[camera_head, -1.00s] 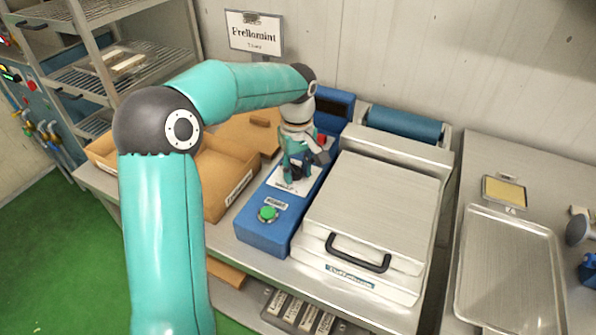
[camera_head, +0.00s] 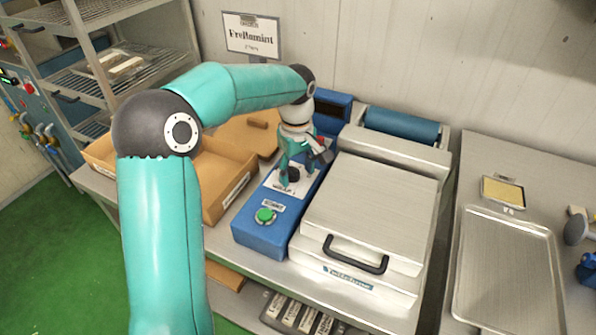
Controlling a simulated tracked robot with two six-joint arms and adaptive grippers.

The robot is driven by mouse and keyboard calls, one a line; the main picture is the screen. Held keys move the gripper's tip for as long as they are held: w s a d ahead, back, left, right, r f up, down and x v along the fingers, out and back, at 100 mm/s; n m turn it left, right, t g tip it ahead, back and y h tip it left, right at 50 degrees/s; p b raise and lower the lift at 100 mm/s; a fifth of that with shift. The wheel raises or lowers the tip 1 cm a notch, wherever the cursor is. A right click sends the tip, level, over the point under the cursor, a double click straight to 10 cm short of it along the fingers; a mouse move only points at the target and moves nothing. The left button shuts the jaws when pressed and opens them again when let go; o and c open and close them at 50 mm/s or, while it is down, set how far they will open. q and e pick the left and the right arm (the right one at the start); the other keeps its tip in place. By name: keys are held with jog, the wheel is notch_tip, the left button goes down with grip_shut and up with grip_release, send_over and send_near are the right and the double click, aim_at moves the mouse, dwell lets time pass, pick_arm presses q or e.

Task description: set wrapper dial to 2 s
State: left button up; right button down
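The blue control box (camera_head: 262,236) stands on the metal table left of the wrapper (camera_head: 370,205), a silver machine with a closed lid and black handle. A round green button (camera_head: 265,215) sits at the box's front end, with a white label plate (camera_head: 272,190) behind it. My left gripper (camera_head: 294,182) points down over this plate, with its fingers apart. The dial itself is hidden or too small to make out under the gripper. I cannot tell whether the fingers touch it. My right gripper is not in view.
A brown cardboard box (camera_head: 226,172) stands left of the control box. A blue roll (camera_head: 402,125) lies behind the wrapper lid. A metal tray (camera_head: 505,268) lies on the right-hand table. A wire shelf rack (camera_head: 85,75) stands at the back left.

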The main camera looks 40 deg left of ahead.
aim_at(296, 170)
pick_arm(q)
notch_tip(296, 170, up, 12)
dwell(0.7)
jog(key=shift+f, duration=0.1)
dwell(0.3)
